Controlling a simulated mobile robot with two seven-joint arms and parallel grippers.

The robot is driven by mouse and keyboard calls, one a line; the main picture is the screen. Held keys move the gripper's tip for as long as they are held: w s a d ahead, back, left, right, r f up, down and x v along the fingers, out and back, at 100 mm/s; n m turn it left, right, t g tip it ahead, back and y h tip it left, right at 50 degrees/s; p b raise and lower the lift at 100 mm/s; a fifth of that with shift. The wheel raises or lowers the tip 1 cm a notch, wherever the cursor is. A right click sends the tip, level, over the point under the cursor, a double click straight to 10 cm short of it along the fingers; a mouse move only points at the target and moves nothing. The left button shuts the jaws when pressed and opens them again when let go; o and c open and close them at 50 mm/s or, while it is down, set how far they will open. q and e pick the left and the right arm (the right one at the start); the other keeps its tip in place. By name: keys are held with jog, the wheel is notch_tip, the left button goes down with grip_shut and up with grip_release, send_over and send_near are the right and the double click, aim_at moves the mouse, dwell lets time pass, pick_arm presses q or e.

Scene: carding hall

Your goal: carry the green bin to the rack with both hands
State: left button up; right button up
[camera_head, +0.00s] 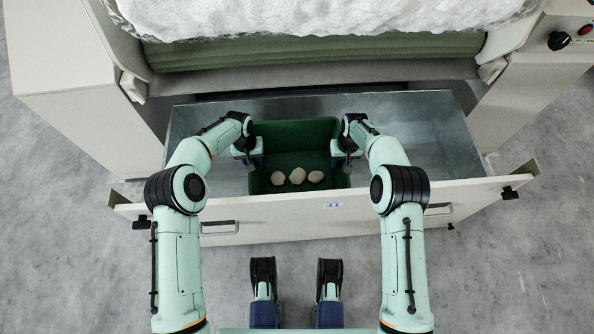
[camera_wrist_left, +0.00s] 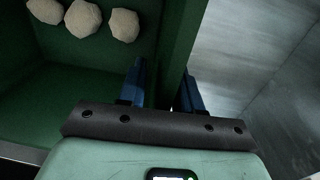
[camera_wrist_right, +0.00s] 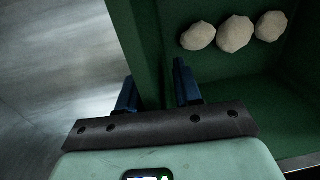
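The green bin (camera_head: 265,128) sits in the pulled-out metal drawer, with three pale lumps (camera_head: 297,176) on its floor. My left gripper (camera_head: 247,157) is at the bin's left wall. In the left wrist view, its blue fingers (camera_wrist_left: 163,88) stand astride that wall, one inside and one outside, with a gap showing on the inner side. My right gripper (camera_head: 346,155) is at the bin's right wall. In the right wrist view, its fingers (camera_wrist_right: 156,90) straddle that wall the same way, also with some gap. Both look open. The rack cannot be made out.
The drawer's metal floor (camera_head: 425,130) is bare on both sides of the bin. Its pale front panel (camera_head: 275,218) stands between the bin and me. A machine with white fibre (camera_head: 320,15) over a green roller (camera_head: 310,50) overhangs the back. Grey floor (camera_head: 520,270) is clear at right.

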pick_arm(q)
jog(key=shift+f, duration=0.35)
pick_arm(e)
jog(key=shift+f, duration=0.35)
pick_arm(q)
grip_shut()
pick_arm(e)
grip_shut()
pick_arm(q)
jog(key=shift+r, duration=0.1)
pick_arm(e)
jog(key=shift+r, duration=0.1)
dwell(0.5)
